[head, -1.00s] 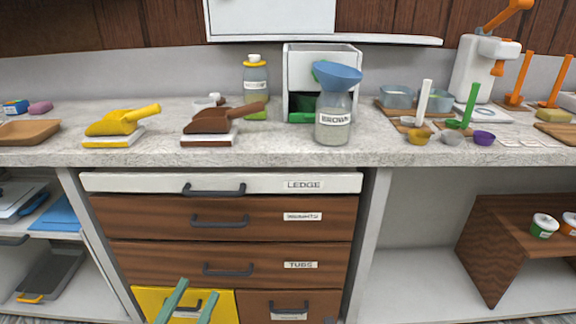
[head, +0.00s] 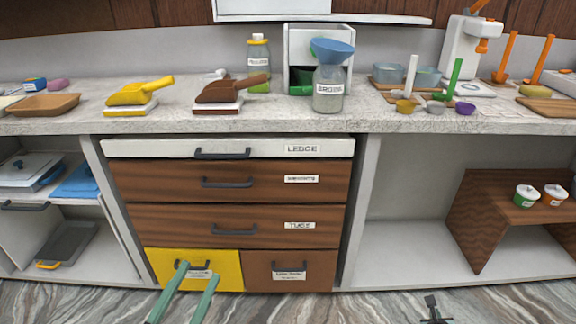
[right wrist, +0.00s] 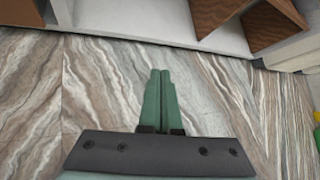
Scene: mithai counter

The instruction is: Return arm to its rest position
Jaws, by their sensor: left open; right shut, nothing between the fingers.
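My left gripper (head: 197,272) shows low in the head view, its two green fingers spread apart with nothing between them. Its fingertips appear in front of the yellow drawer front (head: 228,262); I cannot tell whether they touch it. My right gripper (right wrist: 161,74) shows in the right wrist view with its green fingers together and empty. It is over the marbled floor (right wrist: 105,75), with the white cabinet base beyond it.
The drawer unit (head: 150,185) stands under the counter (head: 300,122). Yellow (head: 130,95) and brown (head: 220,92) scoops and a bottle with a blue funnel (head: 330,85) stand on top. A brown shelf (head: 485,225) is in the right bay. The floor in front is clear.

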